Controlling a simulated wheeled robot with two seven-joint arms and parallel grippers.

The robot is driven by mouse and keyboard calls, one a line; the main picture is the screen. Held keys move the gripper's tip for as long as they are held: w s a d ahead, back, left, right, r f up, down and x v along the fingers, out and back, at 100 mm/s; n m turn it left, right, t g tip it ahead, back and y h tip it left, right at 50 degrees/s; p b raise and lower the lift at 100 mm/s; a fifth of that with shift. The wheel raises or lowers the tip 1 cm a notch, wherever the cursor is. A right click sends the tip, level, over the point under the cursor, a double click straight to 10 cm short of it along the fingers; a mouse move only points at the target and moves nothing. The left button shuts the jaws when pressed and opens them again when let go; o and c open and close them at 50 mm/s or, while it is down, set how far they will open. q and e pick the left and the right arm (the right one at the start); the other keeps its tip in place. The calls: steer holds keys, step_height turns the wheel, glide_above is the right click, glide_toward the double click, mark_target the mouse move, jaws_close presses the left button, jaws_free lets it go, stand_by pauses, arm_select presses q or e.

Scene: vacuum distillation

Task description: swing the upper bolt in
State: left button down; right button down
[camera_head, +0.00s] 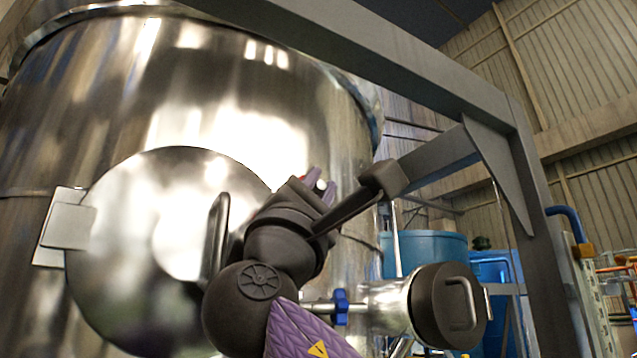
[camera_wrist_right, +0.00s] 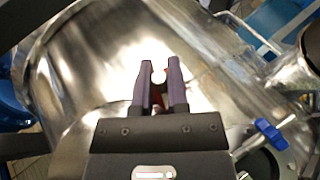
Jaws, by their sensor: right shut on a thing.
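My right gripper (camera_head: 319,190) is in front of the steel tank, at the upper right edge of its round hatch door (camera_head: 125,235). In the right wrist view the two purple fingers (camera_wrist_right: 159,85) are closed around a small pale, rounded piece with red beside it, which appears to be the upper bolt (camera_wrist_right: 158,76). Most of that bolt is hidden by the fingers and the wrist. The lower bolt with a blue knob (camera_head: 341,307) sticks out sideways to the right of the door; its knob also shows in the right wrist view (camera_wrist_right: 271,133). My left gripper is out of view.
A dark door handle (camera_head: 217,236) stands close to the left of my right wrist. A steel port with a dark round cap (camera_head: 449,306) juts out at lower right. A grey steel frame (camera_head: 540,220) spans above and right. Blue tanks (camera_head: 428,250) stand behind.

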stand_by(0.3)
steer(key=c, duration=0.6)
jaws_free()
steer(key=shift+a, duration=0.1)
steer(key=b+v, duration=0.7)
steer(key=v, duration=0.3)
steer(key=shift+b, duration=0.4)
